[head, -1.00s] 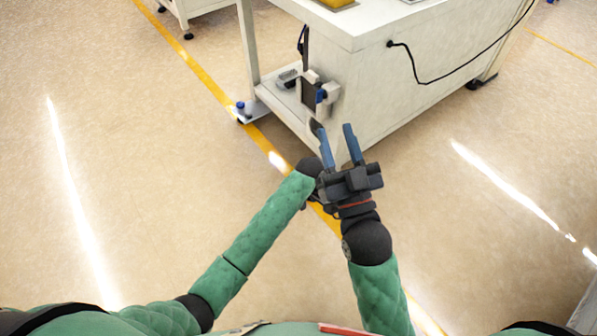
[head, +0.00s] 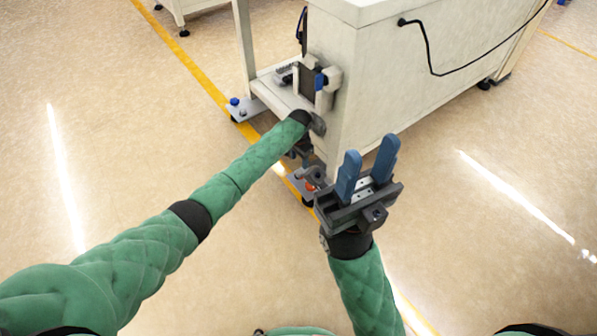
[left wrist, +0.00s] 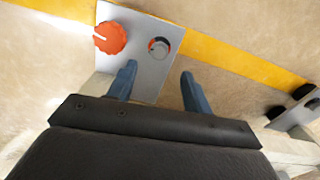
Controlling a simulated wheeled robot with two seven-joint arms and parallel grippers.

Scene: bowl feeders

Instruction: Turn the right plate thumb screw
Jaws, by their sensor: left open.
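The right plate (left wrist: 150,75) is a light metal plate low by the white cabinet's near corner. It bears a large orange-red knob (left wrist: 110,38) and a smaller grey thumb screw (left wrist: 159,47) with a red mark. In the head view the plate shows only partly, with its red knob (head: 311,185). My left gripper (left wrist: 158,70) is open and empty, its blue fingers spread. In the wrist view the thumb screw appears between and just beyond the fingertips; I cannot tell the depth. The head view mostly hides this gripper behind its arm. My right gripper (head: 369,152) is open and empty.
The white cabinet (head: 400,85) stands close beyond both grippers, with a black cable on its side. Another plate (head: 247,109) with blue knobs is at the left end of its low shelf (head: 275,97). The floor at left and right is clear.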

